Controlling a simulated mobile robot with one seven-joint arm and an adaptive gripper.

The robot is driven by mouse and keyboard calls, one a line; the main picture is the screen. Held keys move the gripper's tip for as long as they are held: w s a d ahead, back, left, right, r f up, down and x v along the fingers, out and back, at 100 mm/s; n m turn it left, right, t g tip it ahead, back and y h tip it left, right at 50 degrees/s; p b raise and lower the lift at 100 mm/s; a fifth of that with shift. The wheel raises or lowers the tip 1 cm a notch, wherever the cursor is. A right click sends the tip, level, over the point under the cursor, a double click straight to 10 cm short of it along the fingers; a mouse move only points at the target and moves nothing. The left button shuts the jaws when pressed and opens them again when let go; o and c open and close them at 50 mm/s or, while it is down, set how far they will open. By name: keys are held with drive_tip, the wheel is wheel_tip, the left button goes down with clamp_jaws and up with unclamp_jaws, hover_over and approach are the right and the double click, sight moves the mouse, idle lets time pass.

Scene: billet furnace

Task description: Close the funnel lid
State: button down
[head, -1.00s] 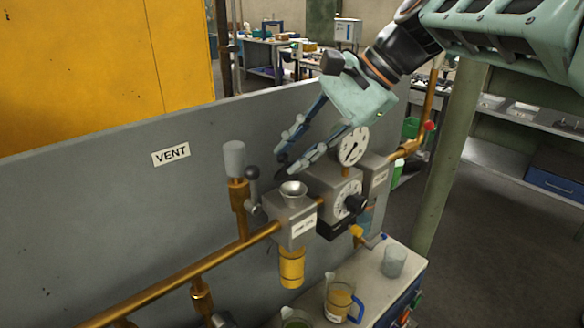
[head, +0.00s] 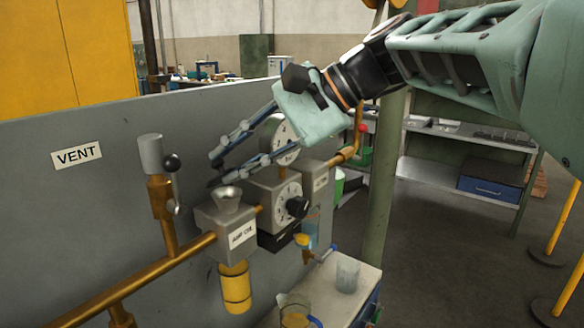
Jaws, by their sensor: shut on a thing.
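The small metal funnel (head: 227,197) sits on the grey box labelled AMP OIL (head: 225,227), with its mouth facing up and uncovered. My gripper (head: 214,169) is just above and slightly left of the funnel, apart from the ball. Its two long fingers reach down-left with their tips somewhat apart. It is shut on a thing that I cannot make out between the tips.
A pressure gauge (head: 286,139) is partly behind my gripper. A dial with a black knob (head: 289,203) stands right of the funnel. A copper pipe (head: 150,272) runs along the grey panel. A clear cup (head: 347,273) and a jug (head: 296,312) stand below.

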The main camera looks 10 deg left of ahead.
drive_tip(key=shift+r, duration=0.1)
drive_tip(key=c, duration=1.8)
unclamp_jaws()
drive_tip(key=v, duration=1.2)
drive_tip(key=shift+c, duration=0.2)
